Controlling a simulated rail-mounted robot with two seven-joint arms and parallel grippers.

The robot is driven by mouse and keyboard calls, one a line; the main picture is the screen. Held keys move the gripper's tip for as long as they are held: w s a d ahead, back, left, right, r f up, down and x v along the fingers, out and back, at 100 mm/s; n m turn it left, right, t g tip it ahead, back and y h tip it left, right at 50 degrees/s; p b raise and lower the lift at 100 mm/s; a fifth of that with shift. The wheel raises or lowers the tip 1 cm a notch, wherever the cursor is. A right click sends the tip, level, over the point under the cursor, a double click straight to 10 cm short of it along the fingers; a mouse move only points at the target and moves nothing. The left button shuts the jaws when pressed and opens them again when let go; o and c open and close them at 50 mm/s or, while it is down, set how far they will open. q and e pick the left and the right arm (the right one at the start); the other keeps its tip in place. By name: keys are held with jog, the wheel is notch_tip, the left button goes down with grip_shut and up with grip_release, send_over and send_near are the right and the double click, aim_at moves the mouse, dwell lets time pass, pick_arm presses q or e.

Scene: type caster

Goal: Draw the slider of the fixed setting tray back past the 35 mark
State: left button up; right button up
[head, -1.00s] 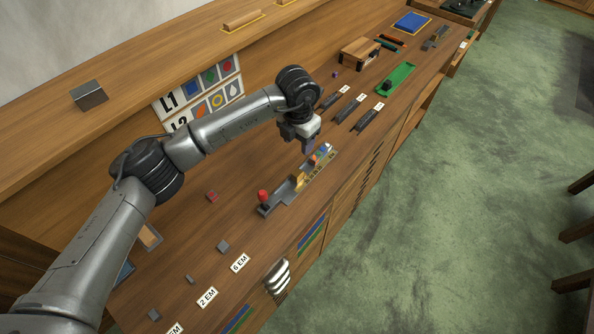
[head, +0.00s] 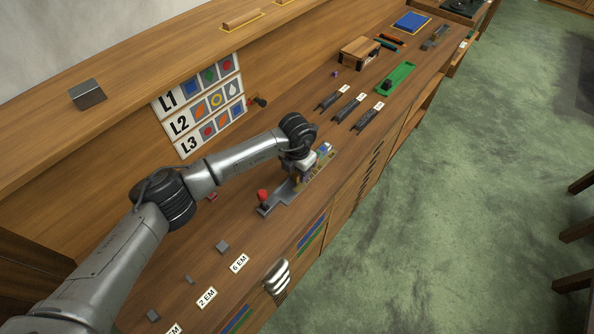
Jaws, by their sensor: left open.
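The setting tray (head: 284,196) is a long grey channel on the bench top, running from lower left to upper right. A red knob (head: 262,195) stands at its near left end. Small coloured blocks (head: 323,149) sit toward its far end, beside a yellowish marked strip. My left gripper (head: 297,178) is open, low over the middle of the tray where the brass-coloured slider sits. The gripper hides most of the slider, and I cannot tell whether the fingers touch it. The scale marks are too small to read. My right gripper is not in view.
Dark narrow channels (head: 341,105) and a green tray (head: 397,80) lie farther along the bench. Small grey blocks (head: 222,246) and EM labels lie nearer. A card board (head: 200,105) stands against the back. The bench front edge is close to the setting tray's right side.

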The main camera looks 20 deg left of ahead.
pick_arm(q)
jog(key=shift+f, duration=0.3)
grip_shut()
dwell(0.5)
